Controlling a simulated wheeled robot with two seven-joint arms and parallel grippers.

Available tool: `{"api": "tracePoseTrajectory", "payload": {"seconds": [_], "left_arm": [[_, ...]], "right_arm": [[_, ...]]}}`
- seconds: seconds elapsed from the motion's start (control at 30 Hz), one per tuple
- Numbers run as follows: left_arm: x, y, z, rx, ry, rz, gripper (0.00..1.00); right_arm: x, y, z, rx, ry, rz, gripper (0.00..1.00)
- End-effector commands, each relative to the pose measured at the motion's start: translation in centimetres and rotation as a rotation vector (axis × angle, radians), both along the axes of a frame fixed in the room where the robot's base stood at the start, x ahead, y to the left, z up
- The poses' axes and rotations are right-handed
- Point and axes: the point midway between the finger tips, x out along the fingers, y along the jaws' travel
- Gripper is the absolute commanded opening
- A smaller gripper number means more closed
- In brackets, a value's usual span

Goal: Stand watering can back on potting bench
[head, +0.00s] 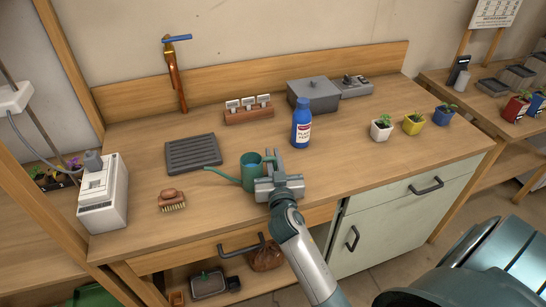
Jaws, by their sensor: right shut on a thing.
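A green watering can (249,170) is near the front middle of the wooden potting bench (340,157) in the head view. Its spout points left. My right gripper (272,177) is at the can's right side and shut on it; the fingers and the handle partly hide each other. The can looks upright, at or close to the bench top; I cannot tell whether its base touches the wood. My left gripper does not show.
A blue plant food bottle (301,128) stands just behind and right of the gripper. Small potted plants (381,128) stand right. Bench front right is clear.

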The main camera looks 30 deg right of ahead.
Motion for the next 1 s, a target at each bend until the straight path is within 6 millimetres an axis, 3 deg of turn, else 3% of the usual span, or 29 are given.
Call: {"api": "tracePoseTrajectory", "payload": {"seconds": [0.13, 0.23, 0.7, 0.8, 0.9, 1.0], "left_arm": [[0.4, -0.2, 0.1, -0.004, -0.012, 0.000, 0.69], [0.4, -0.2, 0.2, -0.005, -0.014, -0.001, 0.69], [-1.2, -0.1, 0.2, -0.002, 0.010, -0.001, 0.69], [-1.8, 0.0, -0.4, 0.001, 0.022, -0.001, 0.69], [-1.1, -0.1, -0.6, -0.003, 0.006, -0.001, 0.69], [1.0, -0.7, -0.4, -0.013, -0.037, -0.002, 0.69]], "right_arm": [[0.0, 0.0, 0.0, 0.000, -0.002, 0.000, 0.00], [0.0, 0.0, -0.1, 0.000, 0.000, 0.000, 0.29], [0.0, 0.0, 0.2, -0.001, 0.000, 0.000, 0.29], [-0.9, 0.4, -0.1, 0.002, 0.001, 0.001, 0.29], [-2.1, 1.0, -0.2, 0.001, 0.000, 0.001, 0.29], [-3.7, 1.7, -0.2, 0.002, 0.000, 0.001, 0.29]]}}
